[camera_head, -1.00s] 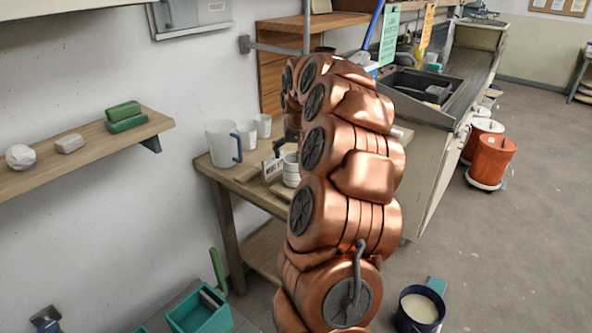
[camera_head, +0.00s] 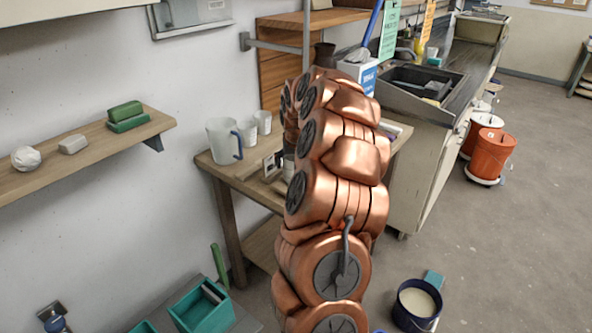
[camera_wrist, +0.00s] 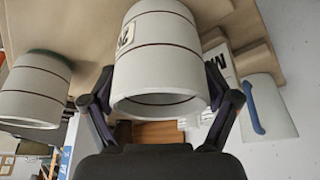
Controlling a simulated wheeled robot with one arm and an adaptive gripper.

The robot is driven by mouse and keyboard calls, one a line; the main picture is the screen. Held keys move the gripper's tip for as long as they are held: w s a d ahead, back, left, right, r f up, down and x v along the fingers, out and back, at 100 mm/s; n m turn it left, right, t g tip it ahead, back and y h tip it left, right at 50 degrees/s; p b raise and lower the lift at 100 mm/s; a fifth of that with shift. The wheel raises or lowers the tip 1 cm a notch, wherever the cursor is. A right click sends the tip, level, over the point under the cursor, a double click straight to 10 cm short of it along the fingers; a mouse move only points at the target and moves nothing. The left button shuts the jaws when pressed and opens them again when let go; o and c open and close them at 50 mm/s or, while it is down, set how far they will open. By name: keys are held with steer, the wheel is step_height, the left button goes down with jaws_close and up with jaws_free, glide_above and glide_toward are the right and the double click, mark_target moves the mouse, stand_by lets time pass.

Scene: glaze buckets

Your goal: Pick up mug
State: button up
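A white mug (camera_wrist: 165,60) with thin dark bands and partly visible dark lettering fills the middle of the wrist view, its open rim towards the camera. My gripper (camera_wrist: 160,82) has its two dark fingers spread on either side of this mug. The fingertips are partly hidden by it, and I cannot tell whether they touch it. Another banded white cup (camera_wrist: 36,88) is at the left of the wrist view.
A white pitcher (camera_head: 221,141) with a blue handle stands on the table's left, also in the wrist view (camera_wrist: 268,108). Two white cups (camera_head: 248,134) stand behind it. A small lettered sign (camera_head: 271,165) is close to the mug. A wall shelf (camera_head: 90,155) is at left.

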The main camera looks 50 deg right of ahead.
steer(key=c, duration=1.1)
steer(key=shift+r, duration=0.1)
